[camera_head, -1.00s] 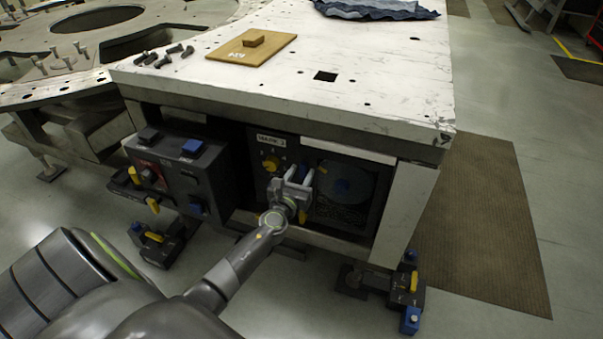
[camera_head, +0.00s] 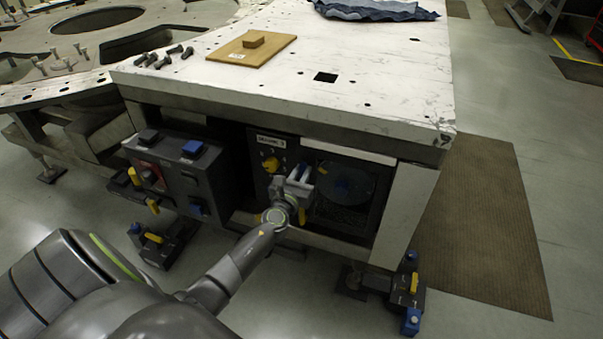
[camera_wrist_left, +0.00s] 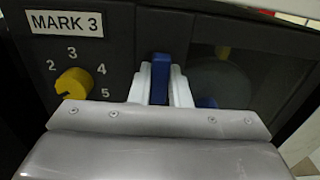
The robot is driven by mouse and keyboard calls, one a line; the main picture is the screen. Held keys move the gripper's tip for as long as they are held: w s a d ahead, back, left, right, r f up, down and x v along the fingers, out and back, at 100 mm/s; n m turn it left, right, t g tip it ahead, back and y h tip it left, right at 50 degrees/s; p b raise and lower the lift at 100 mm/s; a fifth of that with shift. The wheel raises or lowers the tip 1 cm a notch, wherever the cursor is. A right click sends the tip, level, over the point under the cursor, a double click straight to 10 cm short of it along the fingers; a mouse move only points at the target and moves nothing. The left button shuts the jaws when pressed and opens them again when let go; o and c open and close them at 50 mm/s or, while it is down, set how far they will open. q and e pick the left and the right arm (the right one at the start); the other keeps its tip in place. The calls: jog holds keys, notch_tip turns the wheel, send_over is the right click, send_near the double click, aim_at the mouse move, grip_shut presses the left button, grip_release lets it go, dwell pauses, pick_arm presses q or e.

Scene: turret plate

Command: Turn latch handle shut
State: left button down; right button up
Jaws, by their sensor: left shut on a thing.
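The latch handle is an upright blue bar (camera_wrist_left: 160,72) on the dark panel front under the white table. In the left wrist view it stands between the two white fingers of my left gripper (camera_wrist_left: 160,84), which is shut on it. In the head view my left gripper (camera_head: 300,174) is at the panel, between the yellow knob and the dark window, and hides most of the handle. My right gripper is in neither view.
A yellow dial knob (camera_wrist_left: 74,84) with numbers sits left of the handle, under a "MARK 3" label (camera_wrist_left: 65,23). A dark window (camera_head: 345,187) is to the right. A dark control box (camera_head: 180,172) juts out at the left. The white tabletop (camera_head: 390,85) overhangs the panel.

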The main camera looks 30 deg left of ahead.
pick_arm(q)
jog(key=shift+n, duration=0.3)
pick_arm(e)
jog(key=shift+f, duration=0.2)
pick_arm(q)
jog(key=shift+n, duration=0.3)
jog(key=shift+a+f+n+b, duration=0.1)
jog(key=shift+n+b, duration=0.4)
jog(key=shift+n, duration=0.3)
jog(key=shift+n+b, duration=0.3)
jog(key=shift+n, duration=0.6)
jog(key=n+b, duration=0.2)
jog(key=n, duration=0.3)
jog(key=shift+a+f, duration=0.1)
jog(key=shift+a, duration=0.05)
jog(key=shift+n+b, duration=0.4)
jog(key=shift+n, duration=0.7)
jog(key=shift+f+n+b, duration=0.1)
jog(key=shift+n+b, duration=1.2)
jog(key=shift+n, duration=1.8)
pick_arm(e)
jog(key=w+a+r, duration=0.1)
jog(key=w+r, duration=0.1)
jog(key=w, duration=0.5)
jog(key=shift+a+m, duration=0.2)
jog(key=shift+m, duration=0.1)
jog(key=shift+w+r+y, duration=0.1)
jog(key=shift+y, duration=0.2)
